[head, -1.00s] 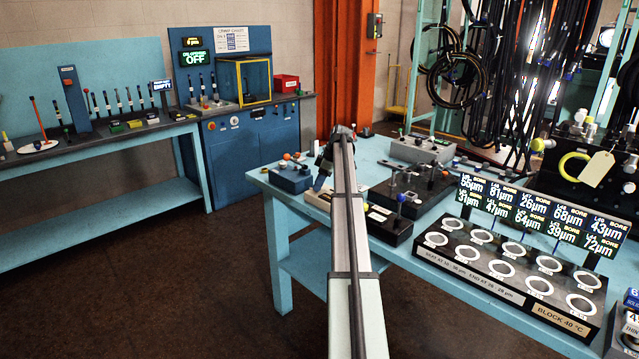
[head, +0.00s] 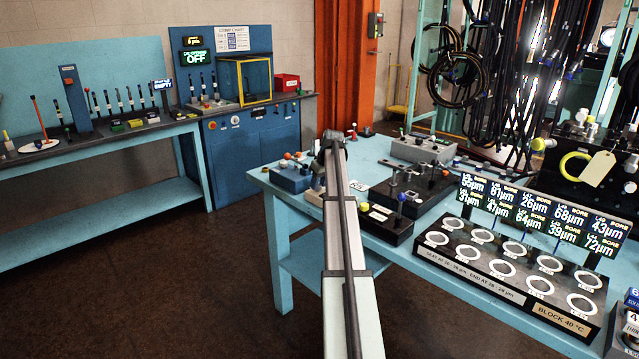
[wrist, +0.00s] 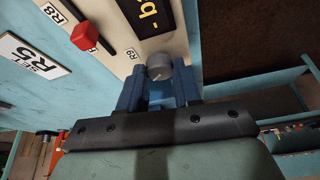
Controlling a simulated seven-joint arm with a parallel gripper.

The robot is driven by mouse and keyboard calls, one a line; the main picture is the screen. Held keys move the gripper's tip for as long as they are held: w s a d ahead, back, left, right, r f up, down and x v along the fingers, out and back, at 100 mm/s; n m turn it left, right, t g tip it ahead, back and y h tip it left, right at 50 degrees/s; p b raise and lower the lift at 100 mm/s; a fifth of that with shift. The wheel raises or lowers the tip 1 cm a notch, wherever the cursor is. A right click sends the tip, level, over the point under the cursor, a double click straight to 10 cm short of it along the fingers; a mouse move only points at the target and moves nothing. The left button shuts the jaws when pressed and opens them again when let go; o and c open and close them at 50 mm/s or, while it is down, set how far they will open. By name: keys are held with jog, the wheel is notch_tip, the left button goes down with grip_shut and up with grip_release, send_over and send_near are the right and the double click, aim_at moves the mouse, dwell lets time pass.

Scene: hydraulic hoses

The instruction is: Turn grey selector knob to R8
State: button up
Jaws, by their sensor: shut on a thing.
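The grey selector knob (wrist: 159,67) sits on a cream panel (wrist: 122,38) in the wrist view, beside a label reading R9. My gripper (wrist: 158,84) has its two blue fingers on either side of the knob, shut on it. A red knob (wrist: 84,36) stands to the left on a dark slot, next to the R8 label (wrist: 55,13). A white plate reading R5 (wrist: 35,57) lies further left. In the head view my arm hides the gripper and the knob.
A dark display (wrist: 159,14) with yellow characters borders the panel. In the head view, several small control boxes crowd the blue bench, including a blue-grey box (head: 291,178) left of my arm and a black box (head: 393,222) right of it.

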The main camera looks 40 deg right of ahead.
jog(key=shift+m+h, duration=0.3)
jog(key=shift+m, duration=0.4)
jog(key=o, duration=1.1)
jog(key=shift+c, duration=0.2)
jog(key=v, duration=1.4)
jog(key=shift+f, duration=0.1)
